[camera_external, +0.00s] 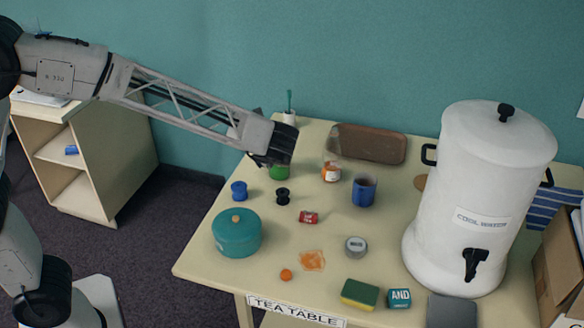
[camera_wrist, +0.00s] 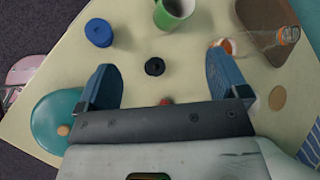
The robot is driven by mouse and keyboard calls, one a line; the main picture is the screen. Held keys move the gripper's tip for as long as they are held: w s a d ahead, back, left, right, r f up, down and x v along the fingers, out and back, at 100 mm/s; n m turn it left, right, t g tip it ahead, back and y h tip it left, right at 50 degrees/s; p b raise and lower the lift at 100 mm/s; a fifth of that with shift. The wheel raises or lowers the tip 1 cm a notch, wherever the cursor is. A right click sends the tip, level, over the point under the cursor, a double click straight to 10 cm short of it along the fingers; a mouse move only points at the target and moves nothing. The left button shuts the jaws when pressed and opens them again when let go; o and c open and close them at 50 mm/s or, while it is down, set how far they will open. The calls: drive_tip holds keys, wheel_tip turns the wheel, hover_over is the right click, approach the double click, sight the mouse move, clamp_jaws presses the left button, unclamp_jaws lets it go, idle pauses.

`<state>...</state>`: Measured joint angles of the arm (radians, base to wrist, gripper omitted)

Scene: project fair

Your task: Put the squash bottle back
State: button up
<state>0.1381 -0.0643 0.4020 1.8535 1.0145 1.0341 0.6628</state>
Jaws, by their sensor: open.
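The squash bottle (camera_external: 331,172), with orange contents and a pale label, stands on the tea table (camera_external: 210,268) in front of the brown tray. In the wrist view, what looks like the same bottle (camera_wrist: 225,45) is at upper right, its orange cap (camera_wrist: 288,36) leaning outward in the picture. My gripper (camera_external: 270,160) is above the back left of the table, left of the bottle, and holds nothing. In the wrist view its blue fingers (camera_wrist: 164,78) are wide apart, with the black spool (camera_wrist: 154,67) showing between them.
A brown tray (camera_external: 366,144) lies behind. A tall white water urn (camera_external: 475,210) stands right; a cork disc (camera_wrist: 277,97) lies bare.

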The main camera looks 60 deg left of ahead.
drive_tip(key=s+d+n+h, duration=0.1)
drive_tip(key=s+n+h, duration=0.3)
drive_tip(key=s, duration=1.6)
drive_tip(key=s+d+r+n+h, duration=0.1)
drive_tip(key=s+n+h, duration=0.4)
drive_tip(key=s+n, duration=0.6)
drive_tip(key=s+d, duration=0.1)
drive_tip(key=s, duration=0.9)
drive_tip(key=shift+s+d+r+n+g, duration=0.3)
drive_tip(key=shift+n, duration=0.1)
